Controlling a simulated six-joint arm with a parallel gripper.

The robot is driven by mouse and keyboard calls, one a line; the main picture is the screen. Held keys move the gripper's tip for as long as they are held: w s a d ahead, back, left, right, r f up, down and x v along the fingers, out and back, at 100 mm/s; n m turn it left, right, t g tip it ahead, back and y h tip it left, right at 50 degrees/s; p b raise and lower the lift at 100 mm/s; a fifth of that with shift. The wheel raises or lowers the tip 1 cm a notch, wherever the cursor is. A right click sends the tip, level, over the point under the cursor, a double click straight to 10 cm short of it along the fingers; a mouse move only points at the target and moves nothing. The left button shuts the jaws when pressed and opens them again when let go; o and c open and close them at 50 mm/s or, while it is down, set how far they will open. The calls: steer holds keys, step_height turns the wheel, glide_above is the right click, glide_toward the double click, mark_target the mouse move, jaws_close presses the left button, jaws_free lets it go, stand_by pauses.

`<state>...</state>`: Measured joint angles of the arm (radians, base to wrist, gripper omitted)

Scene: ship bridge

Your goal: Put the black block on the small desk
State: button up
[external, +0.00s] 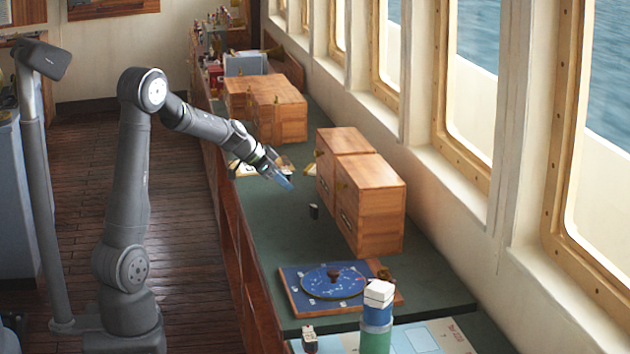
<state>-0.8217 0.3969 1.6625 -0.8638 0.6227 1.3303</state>
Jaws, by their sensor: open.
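A blue round dial board (330,285) and a white, blue and green stack (377,315) are nearer. The counter between block and dial is clear.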

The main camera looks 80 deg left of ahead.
mark_target(313, 206)
steer(key=shift+n, duration=0.5)
steer(key=x, duration=1.1)
steer(key=shift+s+a+f, duration=0.2)
steer(key=shift+a+f, duration=0.1)
steer(key=shift+f, duration=0.05)
steer(key=shift+a+x, duration=0.2)
steer(key=shift+x, duration=2.7)
steer(key=shift+w+r, duration=0.1)
steer(key=c, duration=1.1)
steer(key=shift+c, duration=0.2)
steer(key=shift+r, duration=0.1)
